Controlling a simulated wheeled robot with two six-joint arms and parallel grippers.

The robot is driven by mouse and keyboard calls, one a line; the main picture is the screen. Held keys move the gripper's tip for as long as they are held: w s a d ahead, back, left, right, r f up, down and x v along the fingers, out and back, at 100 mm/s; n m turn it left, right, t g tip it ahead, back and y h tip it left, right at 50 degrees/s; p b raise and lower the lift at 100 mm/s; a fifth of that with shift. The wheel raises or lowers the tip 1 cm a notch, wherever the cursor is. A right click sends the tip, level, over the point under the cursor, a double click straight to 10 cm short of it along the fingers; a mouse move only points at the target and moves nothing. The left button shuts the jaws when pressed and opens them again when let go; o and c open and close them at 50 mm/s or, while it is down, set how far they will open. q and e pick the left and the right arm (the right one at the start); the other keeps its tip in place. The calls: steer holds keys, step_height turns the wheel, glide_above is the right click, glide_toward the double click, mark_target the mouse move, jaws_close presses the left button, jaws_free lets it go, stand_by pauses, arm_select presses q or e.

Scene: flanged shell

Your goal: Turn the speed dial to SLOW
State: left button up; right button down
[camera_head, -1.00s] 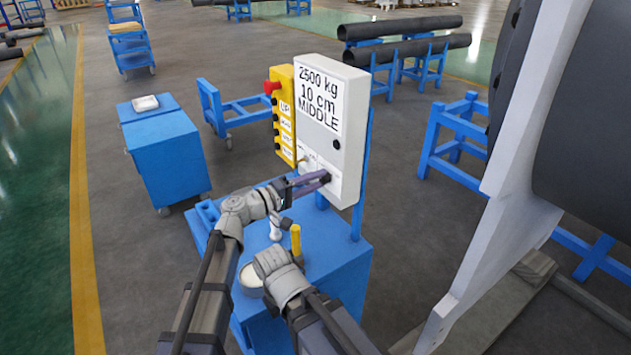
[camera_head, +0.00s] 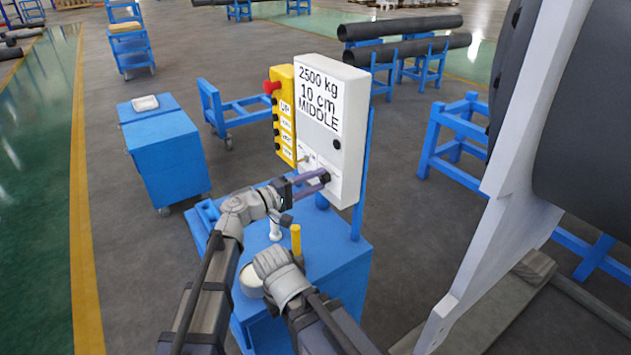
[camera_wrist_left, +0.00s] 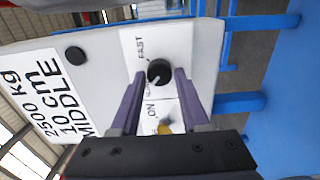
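The white control box (camera_head: 341,120) has a display reading 2500 kg, 10 cm, MIDDLE. The speed dial (camera_wrist_left: 159,72) is a round black knob on its lower panel, with FAST printed beside it and another label partly hidden by a finger. A light mark on the knob points to the lower left in the left wrist view. My left gripper (camera_wrist_left: 159,78) is open, its two purple fingers on either side of the dial with small gaps visible. It also shows at the panel in the head view (camera_head: 318,180). My right arm's end (camera_head: 278,270) is low over the blue cart; its fingers cannot be made out.
A yellow button box (camera_head: 282,115) with a red knob is fixed beside the control box. The blue cart (camera_head: 335,262) below carries a yellow upright piece (camera_head: 296,240) and a pale round container (camera_head: 251,280). A large dark cylinder stands at the right.

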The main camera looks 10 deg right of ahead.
arm_select(q)
steer(key=o, duration=0.3)
steer(key=v, duration=0.8)
steer(key=shift+r, duration=0.1)
